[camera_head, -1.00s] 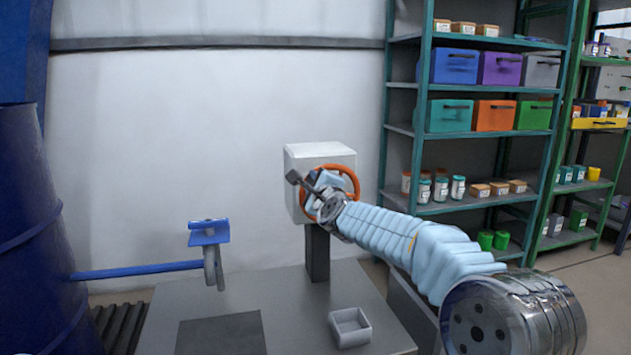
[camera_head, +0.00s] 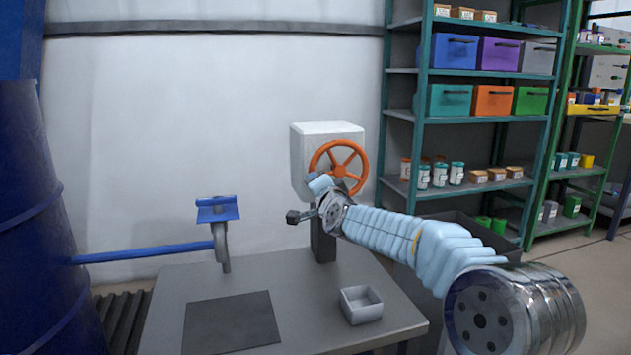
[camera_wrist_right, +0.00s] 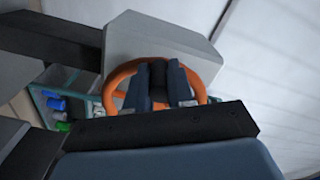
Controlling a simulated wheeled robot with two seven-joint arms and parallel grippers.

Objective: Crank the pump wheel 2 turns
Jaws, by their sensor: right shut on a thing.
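The orange pump wheel (camera_head: 341,158) is mounted on the front of a light grey box (camera_head: 303,160) on a dark post. My right gripper (camera_head: 322,184) is at the lower left of the wheel. In the right wrist view the wheel's orange rim (camera_wrist_right: 119,75) shows on both sides of my right gripper (camera_wrist_right: 158,84). Its two fingers are shut on a dark knob (camera_wrist_right: 158,70) in front of the wheel. My left gripper is not in view.
The post stands on a grey table (camera_head: 175,290) with a small open tray (camera_head: 362,305) and a dark mat (camera_head: 232,322). A blue-topped hook stand (camera_head: 217,210) is at left. Shelves (camera_head: 475,120) stand at right.

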